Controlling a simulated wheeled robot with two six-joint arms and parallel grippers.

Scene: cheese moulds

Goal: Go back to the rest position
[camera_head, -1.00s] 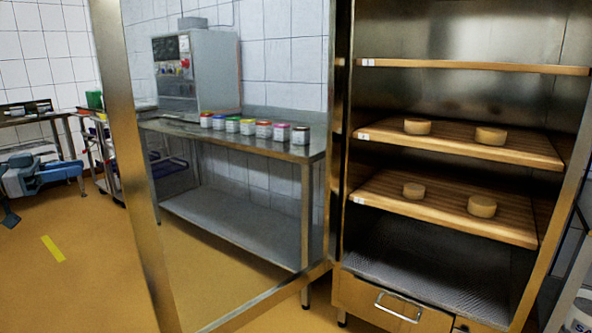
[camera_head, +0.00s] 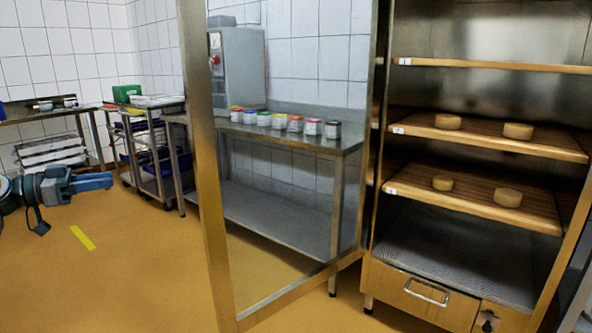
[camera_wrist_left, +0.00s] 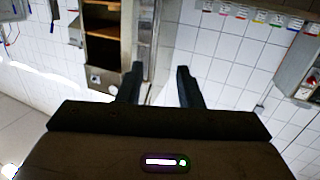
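My left gripper (camera_head: 108,181) reaches in from the left edge of the head view, over the yellow floor. It holds nothing. In the left wrist view its two dark fingers (camera_wrist_left: 158,72) stand apart with nothing between them. My right gripper is in neither view. The cabinet (camera_head: 480,35) stands at the right with its glass door (camera_head: 205,180) swung open. Two cheeses (camera_head: 518,131) sit on its middle wooden shelf and two more (camera_head: 507,197) on the shelf below.
A steel table (camera_head: 300,140) with a row of coloured jars (camera_head: 295,124) and a grey machine (camera_head: 237,70) stands behind the door. A trolley (camera_head: 150,145) and another table (camera_head: 45,118) stand along the back left.

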